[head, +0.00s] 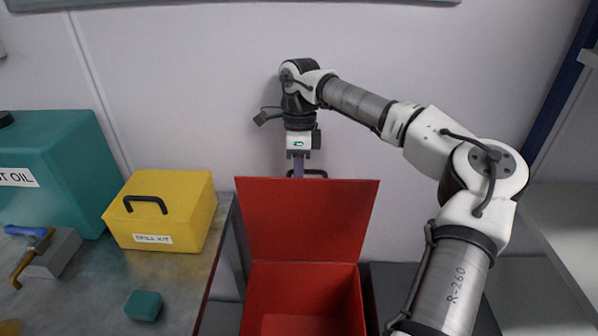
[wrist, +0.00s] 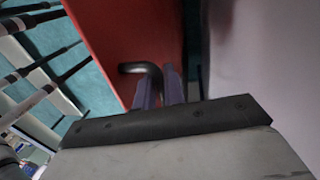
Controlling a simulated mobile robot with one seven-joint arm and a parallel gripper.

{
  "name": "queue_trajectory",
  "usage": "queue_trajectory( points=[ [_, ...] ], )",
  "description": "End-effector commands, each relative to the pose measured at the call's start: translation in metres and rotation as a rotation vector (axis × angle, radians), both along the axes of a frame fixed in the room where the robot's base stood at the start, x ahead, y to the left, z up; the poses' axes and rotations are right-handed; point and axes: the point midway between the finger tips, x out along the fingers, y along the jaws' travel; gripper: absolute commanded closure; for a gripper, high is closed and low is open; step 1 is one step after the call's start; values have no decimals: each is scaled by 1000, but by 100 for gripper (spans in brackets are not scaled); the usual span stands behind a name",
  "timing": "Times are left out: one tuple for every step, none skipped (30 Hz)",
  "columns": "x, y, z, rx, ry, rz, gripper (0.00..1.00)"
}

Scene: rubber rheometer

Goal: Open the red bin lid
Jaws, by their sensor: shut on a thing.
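The red bin (head: 305,300) stands at the bottom centre of the head view, and its inside shows. Its red lid (head: 306,220) stands raised, roughly upright, at the back of the bin. My gripper (head: 298,170) is behind the lid's top edge, pointing down; its fingertips are hidden there in the head view. In the wrist view, my gripper (wrist: 160,90) is shut on the dark lid handle (wrist: 139,69), which stands out from the red lid (wrist: 105,35). Part of the handle (head: 316,173) also shows above the lid in the head view.
A table (head: 190,295) left of the bin holds a yellow drill kit box (head: 165,210), a teal oil container (head: 60,160), a small teal block (head: 143,305) and a grey block with a blue-handled tool (head: 50,255). A wall is close behind the lid. Pale shelves (head: 560,240) stand at right.

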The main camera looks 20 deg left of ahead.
Motion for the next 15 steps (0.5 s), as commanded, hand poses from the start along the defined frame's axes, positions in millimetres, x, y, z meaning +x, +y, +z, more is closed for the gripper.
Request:
queue_trajectory(
  points=[
    [1, -3, -1, -5, -1, -2, 100],
    [1, -3, -1, -5, -1, -2, 100],
    [1, -3, -1, -6, 0, -2, 84],
    [1, -3, -1, -6, 0, -2, 80],
    [1, -3, -1, -5, -1, -2, 76],
    [1, -2, 0, -5, -1, -2, 71],
    [1, -2, 0, -4, -1, -1, 67],
    [1, -2, 0, -4, -1, -1, 67],
    [1, -2, 0, -3, 0, -1, 67],
    [1, -2, 0, -3, 0, -1, 67],
    [1, -2, 0, -3, -1, -1, 67],
    [0, -1, 0, -3, -1, 0, 67],
    [0, -1, 1, -2, -1, -1, 67],
    [0, -1, 1, -2, -1, -1, 67],
    [0, -1, 1, -2, -1, -1, 67]
  ],
)
